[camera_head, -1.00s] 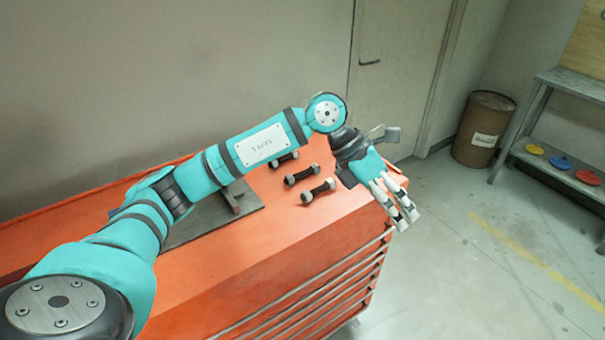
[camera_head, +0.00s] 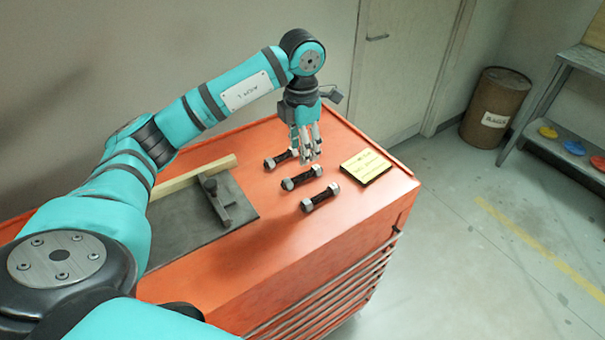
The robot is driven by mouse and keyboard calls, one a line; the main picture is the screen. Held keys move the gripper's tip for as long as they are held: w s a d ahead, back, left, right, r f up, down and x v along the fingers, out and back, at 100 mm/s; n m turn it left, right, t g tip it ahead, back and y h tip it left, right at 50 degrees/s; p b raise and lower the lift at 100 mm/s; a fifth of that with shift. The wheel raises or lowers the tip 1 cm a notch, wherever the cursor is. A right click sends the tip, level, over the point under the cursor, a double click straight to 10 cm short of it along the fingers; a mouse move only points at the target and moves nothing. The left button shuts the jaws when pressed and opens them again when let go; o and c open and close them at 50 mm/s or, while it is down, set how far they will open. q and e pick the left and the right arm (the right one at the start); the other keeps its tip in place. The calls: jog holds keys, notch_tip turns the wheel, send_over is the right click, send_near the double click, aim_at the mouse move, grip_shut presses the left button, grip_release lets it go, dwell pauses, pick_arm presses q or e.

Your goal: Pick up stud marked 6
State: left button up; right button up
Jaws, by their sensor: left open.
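Three dark studs with grey nuts at both ends lie in a row on the orange cabinet top (camera_head: 250,275). They are the far stud (camera_head: 281,159), the middle stud (camera_head: 302,178) and the near stud (camera_head: 320,198). No number can be read on any of them, so I cannot tell which is marked 6. My left gripper (camera_head: 307,158) points down, open and empty, over the far and middle studs. Its fingers partly cover the right end of the far stud. I cannot tell its exact height above them. My right gripper is not in view.
A yellow note or plate (camera_head: 366,165) with unreadable writing lies right of the studs. A dark plate (camera_head: 185,226) with a clamp-like bar (camera_head: 214,201) and a wooden strip (camera_head: 190,180) lies left. A barrel (camera_head: 495,108) and shelf stand beyond, right.

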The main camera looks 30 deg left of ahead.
aim_at(302, 175)
pick_arm(q)
jog(key=f, duration=0.3)
jog(key=shift+w+a+f+p, duration=0.3)
jog(key=shift+w+p, duration=0.05)
jog(key=shift+p, duration=0.05)
jog(key=shift+f+p, duration=0.4)
jog(key=shift+f, duration=0.4)
notch_tip(302, 175, down, 2)
jog(key=shift+w+f+p, duration=0.1)
jog(key=shift+f+p, duration=0.05)
jog(key=shift+p, duration=0.85)
notch_tip(302, 175, down, 2)
jog(key=shift+w+f, duration=0.1)
jog(key=shift+f, duration=0.25)
jog(key=c, duration=0.6)
grip_shut()
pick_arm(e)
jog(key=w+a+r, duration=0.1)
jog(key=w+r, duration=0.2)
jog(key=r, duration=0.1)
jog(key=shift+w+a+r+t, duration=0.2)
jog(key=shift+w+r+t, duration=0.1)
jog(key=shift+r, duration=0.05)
pick_arm(q)
jog(key=shift+r, duration=0.1)
